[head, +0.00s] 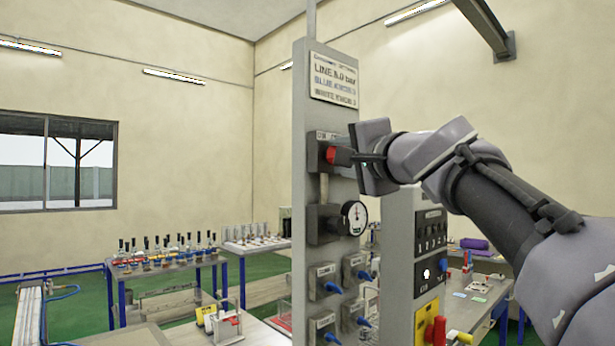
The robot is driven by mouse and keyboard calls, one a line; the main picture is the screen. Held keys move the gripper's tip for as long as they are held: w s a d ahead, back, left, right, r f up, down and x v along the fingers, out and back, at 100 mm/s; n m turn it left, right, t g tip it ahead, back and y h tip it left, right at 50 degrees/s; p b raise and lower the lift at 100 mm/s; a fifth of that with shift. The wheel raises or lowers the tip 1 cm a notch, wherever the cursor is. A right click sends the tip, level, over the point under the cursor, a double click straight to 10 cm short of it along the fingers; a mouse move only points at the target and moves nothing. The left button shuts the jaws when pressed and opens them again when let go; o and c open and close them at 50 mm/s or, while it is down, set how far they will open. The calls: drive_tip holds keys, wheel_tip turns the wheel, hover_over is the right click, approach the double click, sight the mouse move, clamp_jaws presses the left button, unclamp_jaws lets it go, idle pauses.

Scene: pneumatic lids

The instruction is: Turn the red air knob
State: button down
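The red air knob (339,156) sticks out from a dark valve box near the top of the grey upright panel (303,220), at the picture's middle. My arm reaches in from the right, and my gripper (358,160) is right at the knob. The gripper's wrist end hides the knob's right side. The fingers are mostly hidden, so I cannot tell whether they touch or close on the knob. Below it a round pressure gauge (354,216) is mounted on the panel.
Several blue knobs (333,287) sit lower on the panel. A grey control box (431,262) with switches and a red-yellow switch (434,330) stands close to the right. Benches with bottles (165,262) stand at the left back. The space left of the panel is open.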

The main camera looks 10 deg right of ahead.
drive_tip(key=shift+n+b, duration=0.4)
drive_tip(key=shift+b, duration=0.1)
drive_tip(key=c, duration=0.9)
unclamp_jaws()
drive_tip(key=shift+s+f, duration=0.1)
